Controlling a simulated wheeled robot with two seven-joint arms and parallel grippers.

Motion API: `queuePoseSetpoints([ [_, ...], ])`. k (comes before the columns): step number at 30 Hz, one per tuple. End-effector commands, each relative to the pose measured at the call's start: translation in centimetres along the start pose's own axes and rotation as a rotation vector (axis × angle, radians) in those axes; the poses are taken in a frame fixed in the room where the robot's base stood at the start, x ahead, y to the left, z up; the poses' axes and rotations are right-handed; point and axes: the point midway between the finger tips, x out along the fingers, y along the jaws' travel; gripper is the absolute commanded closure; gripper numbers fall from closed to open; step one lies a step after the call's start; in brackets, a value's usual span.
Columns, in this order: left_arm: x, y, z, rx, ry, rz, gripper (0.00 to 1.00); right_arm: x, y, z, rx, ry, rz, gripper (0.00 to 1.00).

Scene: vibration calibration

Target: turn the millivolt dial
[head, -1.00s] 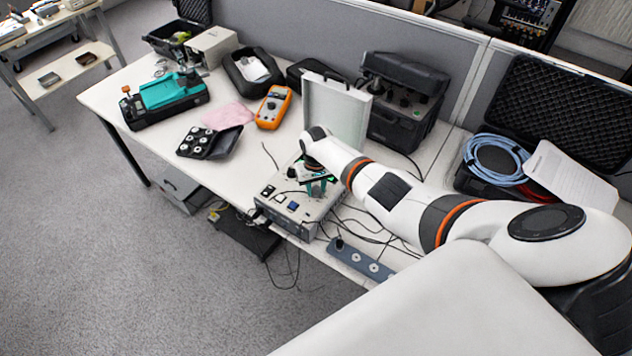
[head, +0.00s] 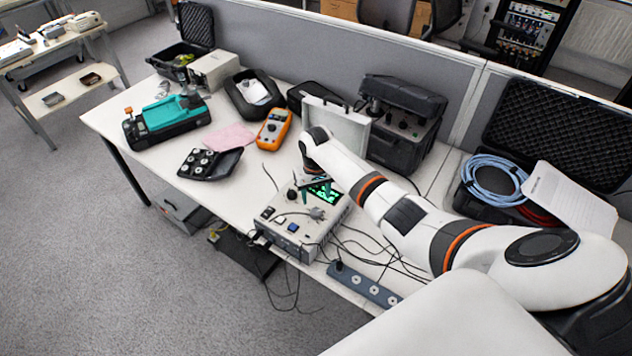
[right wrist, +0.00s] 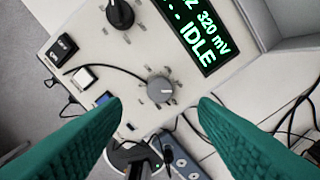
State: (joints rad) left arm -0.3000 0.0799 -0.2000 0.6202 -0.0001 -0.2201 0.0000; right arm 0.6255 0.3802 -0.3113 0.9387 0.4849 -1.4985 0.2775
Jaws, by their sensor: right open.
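The calibrator box (head: 275,222) sits at the front edge of the bench. In the right wrist view its green display (right wrist: 205,30) reads "320 mV" and "IDLE". A grey dial (right wrist: 160,89) with a pointer is on the panel below the display, and a black knob (right wrist: 120,14) is farther up. The dial labels are too small to read. The grey dial also shows in the head view (head: 317,213). My right gripper (right wrist: 160,106) is open and empty, its teal fingers on either side of the grey dial in the picture, apart from it. My left gripper is out of view.
A power strip (head: 364,285) and loose cables lie right of the box. An open case lid (head: 336,125) and a dark instrument (head: 405,115) stand behind. An orange multimeter (head: 273,129) and a tray of parts (head: 208,163) lie to the left.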

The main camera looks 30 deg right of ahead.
Motion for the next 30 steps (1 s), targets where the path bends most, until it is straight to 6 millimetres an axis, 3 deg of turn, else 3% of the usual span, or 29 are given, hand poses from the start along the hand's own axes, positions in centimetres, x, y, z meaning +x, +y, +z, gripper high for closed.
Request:
queuePoseSetpoints([
  [4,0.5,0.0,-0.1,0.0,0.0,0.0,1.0,-2.6,0.0,0.0,-0.001,-0.002,0.0,0.46],
  [10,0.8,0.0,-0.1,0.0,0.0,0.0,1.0,-4.5,0.0,0.0,0.001,-0.001,0.0,0.46],
  [27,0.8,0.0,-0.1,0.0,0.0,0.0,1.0,-4.8,0.0,0.0,0.0,0.001,0.0,0.46],
  [30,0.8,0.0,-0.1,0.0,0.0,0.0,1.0,-4.2,0.4,-0.7,-0.019,0.0,-0.001,0.46],
])
